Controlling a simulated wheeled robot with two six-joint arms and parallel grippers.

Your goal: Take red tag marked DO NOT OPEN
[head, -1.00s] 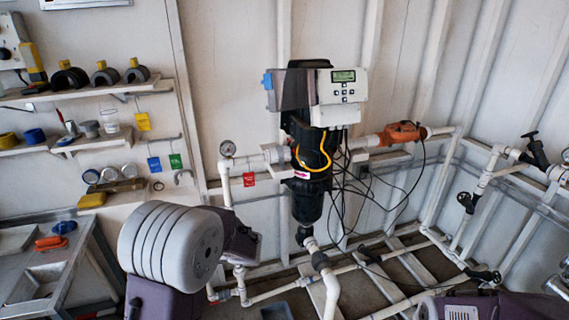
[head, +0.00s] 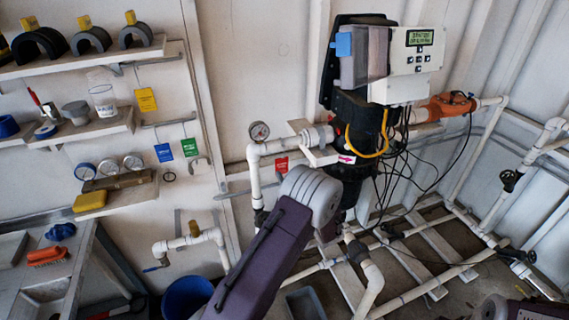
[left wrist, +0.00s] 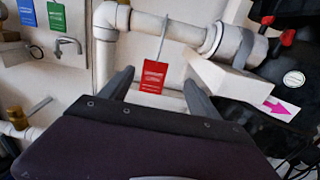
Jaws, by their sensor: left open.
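The red tag (head: 281,165) hangs below the white pipe, just right of the round gauge in the head view. In the left wrist view the red tag (left wrist: 153,77) faces me, with small white print too small to read for certain. It hangs from a thin metal peg. My left gripper (left wrist: 159,79) is open and empty. Its two fingers show on either side of the tag in that view, apart from it. In the head view my left arm's wrist hides the fingers. My right gripper is not in view.
A blue tag (head: 163,152), green tag (head: 189,147) and yellow tag (head: 147,100) hang to the left. The white pipe (left wrist: 180,35) runs above the red tag. A white bracket (left wrist: 232,85) and the dark reactor (head: 350,180) stand close on the right. A blue bucket (head: 187,297) is below.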

